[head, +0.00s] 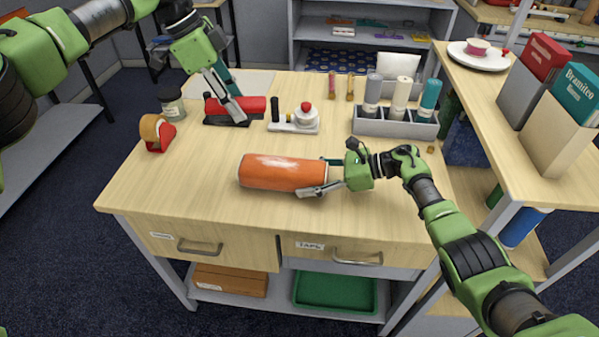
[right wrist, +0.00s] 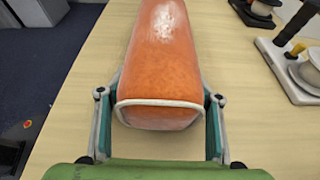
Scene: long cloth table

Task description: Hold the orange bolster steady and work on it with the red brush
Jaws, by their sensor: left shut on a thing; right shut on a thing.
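The orange bolster (head: 280,172) lies on its side near the front middle of the table. My right gripper (head: 322,176) is shut on its right end; in the right wrist view the fingers (right wrist: 160,125) sit either side of the bolster (right wrist: 165,50), at its pale-edged end. The red brush (head: 253,105), with a red top and a dark base, is at the back left of the table. My left gripper (head: 228,98) reaches down from above and is shut on it. The fingers hide part of the brush, and I cannot tell whether its base touches the table.
A red and yellow tape dispenser (head: 157,133) and a jar (head: 172,103) stand left of the brush. A pale tray with a red-knobbed item (head: 305,115) is right of it. A grey caddy (head: 385,123) holds several bottles. The tabletop between brush and bolster is clear.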

